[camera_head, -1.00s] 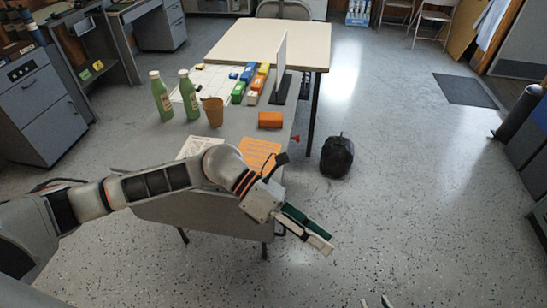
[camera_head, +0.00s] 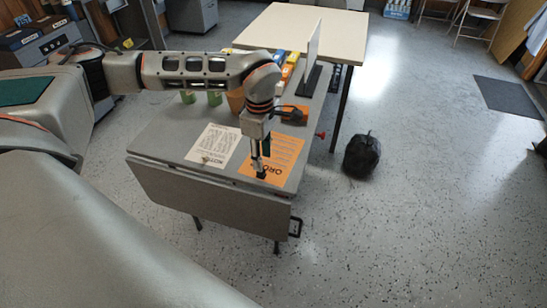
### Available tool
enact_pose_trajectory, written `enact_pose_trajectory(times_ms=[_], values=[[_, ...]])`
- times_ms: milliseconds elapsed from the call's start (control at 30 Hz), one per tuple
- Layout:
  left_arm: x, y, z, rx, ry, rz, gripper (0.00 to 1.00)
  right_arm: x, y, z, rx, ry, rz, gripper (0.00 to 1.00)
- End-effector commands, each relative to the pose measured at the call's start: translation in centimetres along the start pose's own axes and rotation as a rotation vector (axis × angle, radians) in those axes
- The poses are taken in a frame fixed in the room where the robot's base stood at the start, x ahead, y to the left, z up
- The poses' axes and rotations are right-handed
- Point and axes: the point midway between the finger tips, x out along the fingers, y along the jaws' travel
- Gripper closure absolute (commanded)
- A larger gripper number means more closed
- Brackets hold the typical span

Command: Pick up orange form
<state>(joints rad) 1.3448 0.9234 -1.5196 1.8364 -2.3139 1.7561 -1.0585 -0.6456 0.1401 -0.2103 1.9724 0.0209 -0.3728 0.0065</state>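The orange form (camera_head: 287,158) lies flat near the front right of the grey table, with dark print on it. My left gripper (camera_head: 260,174) points down over the form, and its fingertips appear over the form's lower left part. The gripper and wrist hide a strip of the form. I cannot tell whether the fingertips touch the paper or how far apart they are. My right gripper is not in view.
A white printed sheet (camera_head: 213,146) lies left of the form on the grey table (camera_head: 160,137). Bottles, a cup and an orange block stand behind, partly hidden by my arm. An upright white panel (camera_head: 313,47) stands farther back. A black bag (camera_head: 362,156) sits on the floor at right.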

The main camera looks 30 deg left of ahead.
Motion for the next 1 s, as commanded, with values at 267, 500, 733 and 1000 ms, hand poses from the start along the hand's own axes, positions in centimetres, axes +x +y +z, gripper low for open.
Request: enact_pose_trajectory(times_ms=[267,500,733,1000], values=[[3.1,-0.8,-0.3,0.0,-0.001,-0.004,0.68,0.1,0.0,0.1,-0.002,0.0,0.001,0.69],[5.2,-0.7,-0.3,0.0,-0.002,0.0,0.68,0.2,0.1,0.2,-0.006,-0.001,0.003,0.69],[5.1,-0.6,-0.3,0.0,-0.003,0.001,0.86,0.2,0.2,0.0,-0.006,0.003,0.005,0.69],[5.1,-0.6,-0.3,0.001,-0.003,0.001,1.0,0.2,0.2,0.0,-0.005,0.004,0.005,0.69]])
